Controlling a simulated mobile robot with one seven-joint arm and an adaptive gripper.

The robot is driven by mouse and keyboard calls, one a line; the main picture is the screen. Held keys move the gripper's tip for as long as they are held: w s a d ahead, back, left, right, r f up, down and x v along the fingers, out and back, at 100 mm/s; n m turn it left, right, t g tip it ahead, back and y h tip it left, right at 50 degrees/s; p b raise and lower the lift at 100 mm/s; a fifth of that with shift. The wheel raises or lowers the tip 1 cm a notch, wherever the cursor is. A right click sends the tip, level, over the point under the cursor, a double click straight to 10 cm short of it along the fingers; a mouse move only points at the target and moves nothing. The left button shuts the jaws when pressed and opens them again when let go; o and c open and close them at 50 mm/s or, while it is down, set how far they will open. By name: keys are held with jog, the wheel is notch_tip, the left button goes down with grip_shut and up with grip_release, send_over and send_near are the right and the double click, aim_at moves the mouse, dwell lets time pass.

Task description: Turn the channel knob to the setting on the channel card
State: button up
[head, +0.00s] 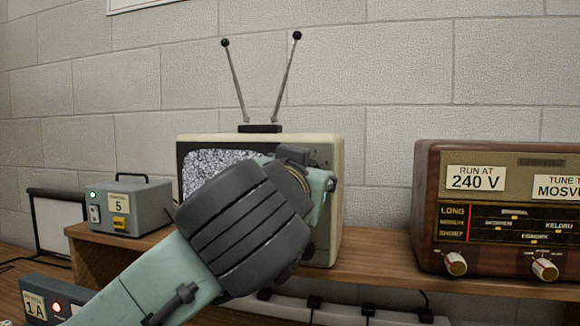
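A cream television (338,165) stands on the wooden shelf, its screen (205,165) showing grey static. My arm crosses in front of it and covers much of the screen and most of the control strip on its right. I cannot make out the channel knob. My gripper (318,192) is at the right side of the television's front, mostly behind my own wrist. Its fingertips and whatever they touch are hidden. No card is clearly readable as the channel card. A grey box (152,205) at left carries a card (118,204) with a 5 under print too small to read.
A brown radio (428,200) stands at right with cards "RUN AT 240 V" (475,178) and "TUNE T… MOSVU…" (562,187). The antenna (260,128) rises from the television. A box marked "1 A" (40,300) is low left. Bare shelf (375,260) shows between television and radio.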

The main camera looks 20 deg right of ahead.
jog(key=shift+w+d, duration=0.1)
jog(key=shift+c, duration=0.2)
jog(key=c, duration=1.1)
